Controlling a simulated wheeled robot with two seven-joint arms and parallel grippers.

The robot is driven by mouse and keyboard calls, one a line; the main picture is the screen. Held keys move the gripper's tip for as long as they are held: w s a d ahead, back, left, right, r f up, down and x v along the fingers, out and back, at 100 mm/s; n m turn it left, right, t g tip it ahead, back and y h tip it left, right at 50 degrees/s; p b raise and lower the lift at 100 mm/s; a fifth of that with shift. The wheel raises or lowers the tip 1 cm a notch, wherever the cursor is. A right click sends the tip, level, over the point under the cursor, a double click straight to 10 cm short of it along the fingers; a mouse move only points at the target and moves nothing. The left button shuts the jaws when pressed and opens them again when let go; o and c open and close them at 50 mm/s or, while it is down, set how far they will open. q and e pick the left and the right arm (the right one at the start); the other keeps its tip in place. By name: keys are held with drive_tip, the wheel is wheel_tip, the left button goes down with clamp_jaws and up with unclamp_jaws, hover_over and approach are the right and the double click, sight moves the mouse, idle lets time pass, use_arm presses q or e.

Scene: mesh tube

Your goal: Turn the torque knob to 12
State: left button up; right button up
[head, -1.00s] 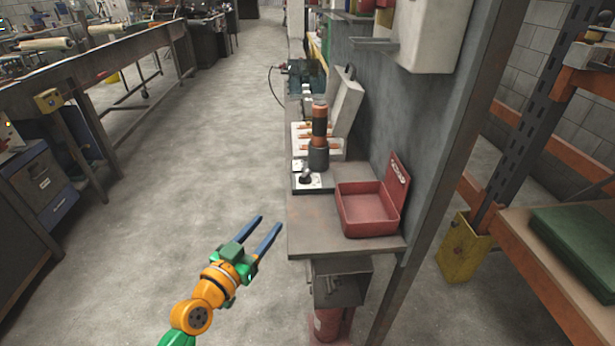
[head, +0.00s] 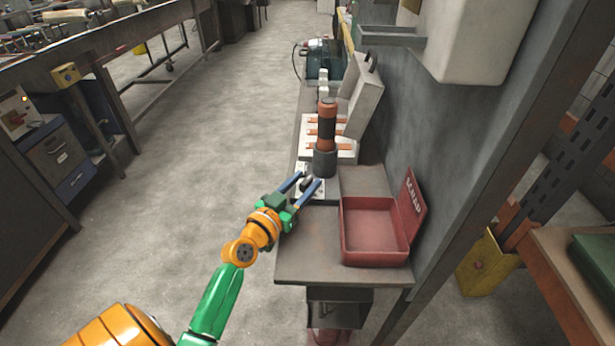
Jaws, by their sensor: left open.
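The torque knob (head: 306,182) is a small dark knob on a white plate (head: 326,198) near the left edge of the bench. Its scale and numbers are too small to read. My left gripper (head: 308,182) is open, its two blue fingers reaching over the plate with the knob seen between their tips. I cannot tell whether the fingers touch the knob. A dark and orange cylindrical tool (head: 326,135) stands upright just behind the knob. My right gripper is not in view.
A red open box marked SCRAP (head: 375,255) sits on the bench (head: 310,262) right of my gripper. A pale open case (head: 362,98) stands behind the upright tool.

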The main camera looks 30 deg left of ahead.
use_arm(q)
drive_tip(key=shift+w+f, duration=0.1)
drive_tip(key=shift+w, duration=0.65)
drive_tip(key=shift+s, duration=0.1)
drive_tip(key=shift+c, duration=0.4)
clamp_jaws()
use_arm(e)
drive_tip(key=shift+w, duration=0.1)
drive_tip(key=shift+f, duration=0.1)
